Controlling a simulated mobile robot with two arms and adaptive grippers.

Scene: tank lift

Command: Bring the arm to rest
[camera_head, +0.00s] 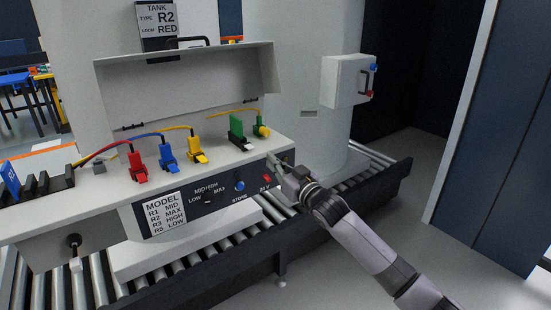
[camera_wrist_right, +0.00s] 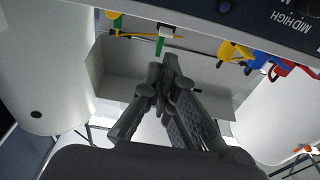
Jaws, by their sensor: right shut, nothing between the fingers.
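My right arm comes in from the lower right in the head view. My left gripper is not in view.
The control box (camera_head: 110,195) has an open lid (camera_head: 185,85). Red (camera_head: 137,164), blue (camera_head: 167,157), yellow (camera_head: 196,147) and green (camera_head: 237,130) connectors stand on it. A roller conveyor (camera_head: 235,265) runs below. A white wall box (camera_head: 343,80) is behind. Floor at the right is free.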

